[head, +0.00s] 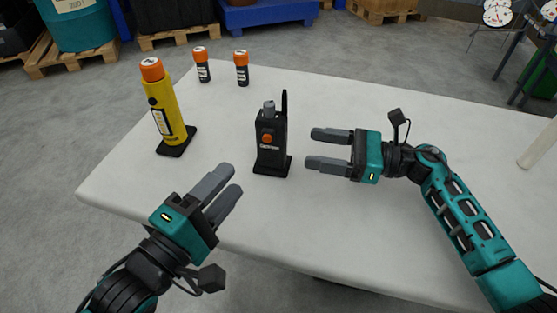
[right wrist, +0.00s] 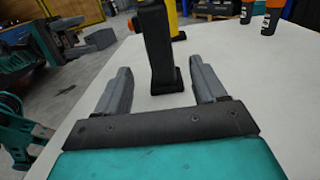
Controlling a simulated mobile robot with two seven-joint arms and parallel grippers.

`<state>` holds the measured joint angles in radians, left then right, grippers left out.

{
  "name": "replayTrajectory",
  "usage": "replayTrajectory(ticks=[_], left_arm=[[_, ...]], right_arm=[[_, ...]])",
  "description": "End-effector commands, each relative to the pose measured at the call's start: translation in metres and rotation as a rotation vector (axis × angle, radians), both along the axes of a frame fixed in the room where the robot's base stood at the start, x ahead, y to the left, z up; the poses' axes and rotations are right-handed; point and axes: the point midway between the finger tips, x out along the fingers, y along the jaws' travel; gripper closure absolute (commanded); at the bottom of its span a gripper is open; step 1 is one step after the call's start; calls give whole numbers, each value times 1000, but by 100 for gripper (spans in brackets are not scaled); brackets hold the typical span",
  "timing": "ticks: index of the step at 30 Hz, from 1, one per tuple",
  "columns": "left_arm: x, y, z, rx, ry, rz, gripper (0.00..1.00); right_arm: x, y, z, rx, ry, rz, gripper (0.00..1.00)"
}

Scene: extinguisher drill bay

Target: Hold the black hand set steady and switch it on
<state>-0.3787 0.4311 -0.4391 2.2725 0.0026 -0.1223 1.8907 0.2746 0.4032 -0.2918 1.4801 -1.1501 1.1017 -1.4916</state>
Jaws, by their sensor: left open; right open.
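The black hand set (head: 270,142) stands upright on its flat base on the white table, with a stub antenna, a knob on top and an orange button on its front. My right gripper (head: 329,149) is open and empty just to its right, with its fingers pointing at it. In the right wrist view the hand set (right wrist: 156,45) stands ahead, beyond and between the two open fingers (right wrist: 160,92). My left gripper (head: 217,190) is open and empty in front of the hand set to the left, over the near table edge. Neither gripper touches the hand set.
A yellow cylinder with an orange cap (head: 163,105) stands on a black base at the left of the white table (head: 400,115). Two small black canisters with orange caps (head: 201,66) (head: 242,69) stand behind. The table right of the hand set is mostly clear.

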Motion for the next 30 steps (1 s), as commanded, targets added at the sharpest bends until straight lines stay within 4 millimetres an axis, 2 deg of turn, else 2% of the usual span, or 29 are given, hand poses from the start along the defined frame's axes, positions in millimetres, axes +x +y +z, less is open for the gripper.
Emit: replayTrajectory(ticks=[9,15,21,30], left_arm=[[0,0,0,1,-2,0,57],[0,0,0,1,-2,0,57],[0,0,0,2,-3,-1,57],[0,0,0,2,-3,-1,57]], right_arm=[[14,60,1,4,-1,2,30],[22,93,1,3,0,2,30],[26,110,0,0,1,1,30],[27,114,0,0,0,1,30]])
